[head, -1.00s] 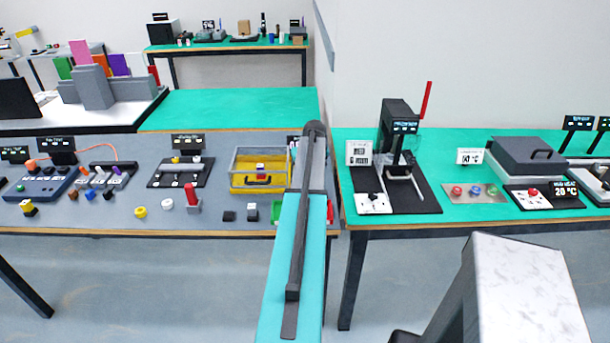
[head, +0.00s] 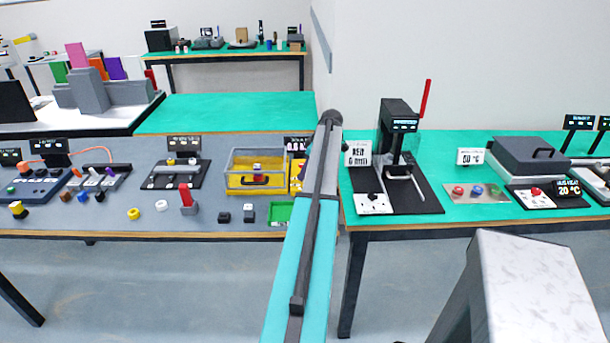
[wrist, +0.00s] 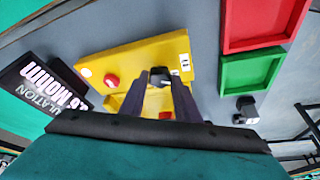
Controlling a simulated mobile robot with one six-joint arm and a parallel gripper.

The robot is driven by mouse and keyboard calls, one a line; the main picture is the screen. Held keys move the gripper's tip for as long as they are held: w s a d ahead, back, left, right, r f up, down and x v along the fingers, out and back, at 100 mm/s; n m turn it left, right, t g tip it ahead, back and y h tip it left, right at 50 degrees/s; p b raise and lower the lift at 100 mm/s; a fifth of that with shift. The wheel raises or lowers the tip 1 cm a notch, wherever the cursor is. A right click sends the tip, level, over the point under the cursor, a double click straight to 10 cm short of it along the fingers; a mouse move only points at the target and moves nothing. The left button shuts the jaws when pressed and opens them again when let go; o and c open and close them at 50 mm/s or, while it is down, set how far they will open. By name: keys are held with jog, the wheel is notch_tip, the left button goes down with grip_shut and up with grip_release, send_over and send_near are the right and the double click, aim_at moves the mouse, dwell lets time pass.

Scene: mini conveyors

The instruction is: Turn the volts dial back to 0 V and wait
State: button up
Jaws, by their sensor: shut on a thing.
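The yellow tester (wrist: 118,66) lies on the grey bench in the wrist view, with a red button (wrist: 111,80) and a small white scale mark near its dial. My gripper (wrist: 160,80) is over the tester, its two dark fingers shut on the black dial (wrist: 159,77). The fingers hide part of the dial, so I cannot tell its setting. A black display (wrist: 48,85) beside the tester shows white digits and a megohm unit; I cannot read the value surely. In the head view, a strip of the yellow tester (head: 296,176) shows left of my arm, and my gripper is hidden.
A red tray (wrist: 262,22) and a green tray (wrist: 252,72) lie right of the tester in the wrist view, with a small black block (wrist: 246,108) nearby. A yellow box with a clear top (head: 256,182) stands left of my arm. A black press (head: 398,140) stands on the right bench.

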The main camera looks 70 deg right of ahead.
jog(key=n, duration=0.1)
jog(key=n+y+b, duration=0.1)
jog(key=n, duration=0.1)
jog(key=n+y, duration=0.1)
jog(key=n, duration=0.1)
jog(key=shift+w+d+b, duration=0.1)
jog(key=shift+d+b, duration=0.2)
jog(key=shift+b, duration=0.05)
jog(key=shift+g, duration=0.3)
jog(key=o, duration=1)
jog(key=shift+o, duration=0.2)
jog(key=shift+r, duration=0.1)
jog(key=b+v, duration=0.1)
jog(key=v, duration=1.2)
jog(key=shift+s+r, duration=0.25)
jog(key=shift+s, duration=0.05)
jog(key=shift+r, duration=0.1)
